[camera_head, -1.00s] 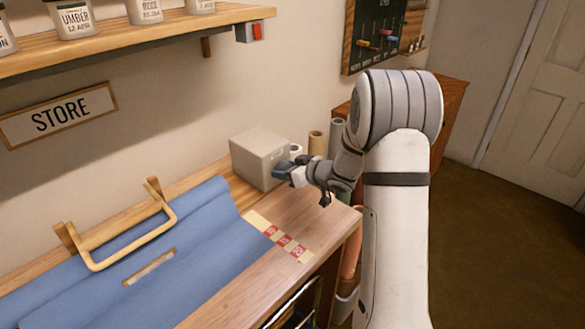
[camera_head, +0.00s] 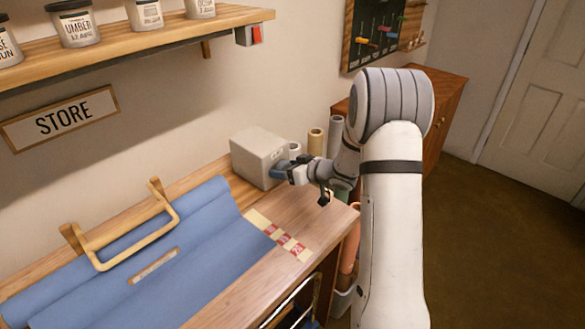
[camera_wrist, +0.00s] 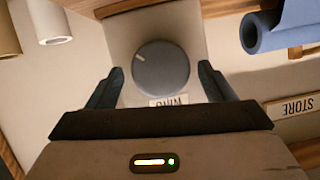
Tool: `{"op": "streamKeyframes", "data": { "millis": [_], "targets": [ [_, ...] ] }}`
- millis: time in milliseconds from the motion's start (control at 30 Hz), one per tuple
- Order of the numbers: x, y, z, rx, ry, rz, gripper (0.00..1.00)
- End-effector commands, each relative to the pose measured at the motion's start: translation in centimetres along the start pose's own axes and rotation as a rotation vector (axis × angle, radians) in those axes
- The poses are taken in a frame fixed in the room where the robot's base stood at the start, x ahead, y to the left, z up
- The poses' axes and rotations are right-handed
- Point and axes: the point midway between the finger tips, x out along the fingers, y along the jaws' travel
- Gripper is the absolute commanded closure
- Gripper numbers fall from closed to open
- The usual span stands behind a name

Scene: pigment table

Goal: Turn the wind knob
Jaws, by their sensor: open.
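The wind knob (camera_wrist: 161,67) is a round dark grey dial with a pale mark near its upper left edge in the wrist view. It sits on the face of a light grey box (camera_head: 256,152) at the back of the bench. A partly covered label (camera_wrist: 172,102) reading "WIND" upside down is below the knob. My gripper (camera_wrist: 160,80) is open, with one finger on each side of the knob and visible gaps to both.
Blue cloth (camera_head: 200,255) covers the left of the bench, with a wooden handle frame (camera_head: 125,250) on it. Red-and-cream tags (camera_head: 285,240) lie on the bench. Upright rolls (camera_head: 316,142) stand right of the box. A shelf with jars (camera_head: 75,25) hangs above.

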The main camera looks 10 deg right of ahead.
Motion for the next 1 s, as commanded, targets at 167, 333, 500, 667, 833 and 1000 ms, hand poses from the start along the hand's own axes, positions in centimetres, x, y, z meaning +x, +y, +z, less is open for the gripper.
{"op": "streamKeyframes", "data": {
  "millis": [167,333,500,667,833,1000],
  "targets": [
    [-0.6,0.0,0.0,0.000,0.000,0.001,0.25],
    [-3.3,0.1,0.0,0.001,0.001,0.004,0.25],
    [-6.1,0.2,0.0,-0.001,0.001,0.003,0.25],
    [-7.5,0.1,0.0,0.000,0.000,0.002,0.25],
    [-7.7,0.1,0.0,0.000,0.000,0.000,0.25],
    [-7.7,0.1,0.0,0.000,0.000,0.000,0.25]
  ]
}}
